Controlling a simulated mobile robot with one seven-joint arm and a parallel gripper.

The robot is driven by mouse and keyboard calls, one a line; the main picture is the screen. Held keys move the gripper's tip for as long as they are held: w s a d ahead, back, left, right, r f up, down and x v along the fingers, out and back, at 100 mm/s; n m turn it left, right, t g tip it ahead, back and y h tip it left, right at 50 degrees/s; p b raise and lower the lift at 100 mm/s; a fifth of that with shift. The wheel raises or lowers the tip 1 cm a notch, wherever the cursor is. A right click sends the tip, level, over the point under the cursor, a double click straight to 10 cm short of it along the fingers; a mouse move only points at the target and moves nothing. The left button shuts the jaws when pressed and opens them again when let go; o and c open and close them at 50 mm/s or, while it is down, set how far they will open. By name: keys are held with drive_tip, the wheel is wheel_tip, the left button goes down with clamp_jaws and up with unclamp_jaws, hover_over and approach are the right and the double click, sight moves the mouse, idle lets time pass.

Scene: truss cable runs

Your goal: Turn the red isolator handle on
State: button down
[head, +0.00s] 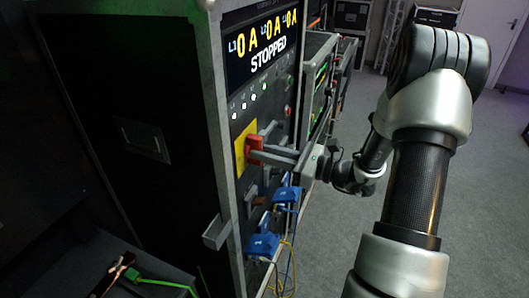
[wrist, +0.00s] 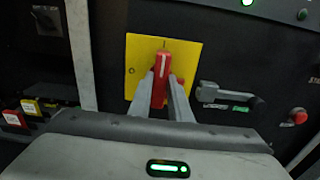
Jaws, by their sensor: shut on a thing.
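The red isolator handle (wrist: 161,72) is on a yellow plate (wrist: 136,56) on the dark front panel of the rack. In the wrist view it stands close to upright, tilted slightly, with a pale line along it. My gripper (wrist: 161,87) is shut on the handle, one finger on each side of it. In the head view the red handle (head: 254,149) shows at the yellow plate's right edge, and my gripper (head: 262,152) reaches it from the right. The display (head: 264,42) above reads 0 A several times and STOPPED.
Blue connectors (head: 264,244) with hanging cables sit below the handle. A grey lever (wrist: 232,94) and a red button (wrist: 299,116) are right of the plate in the wrist view. A metal bracket (head: 216,232) juts from the rack's edge. Open grey floor (head: 318,262) lies to the right.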

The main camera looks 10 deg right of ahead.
drive_tip(key=c, duration=1.6)
unclamp_jaws()
drive_tip(key=shift+c, duration=0.2)
drive_tip(key=b+v, duration=0.2)
drive_tip(key=v, duration=1.5)
drive_tip(key=shift+s+d, duration=0.15)
drive_tip(key=shift+d, duration=0.05)
drive_tip(key=shift+a+r, duration=0.1)
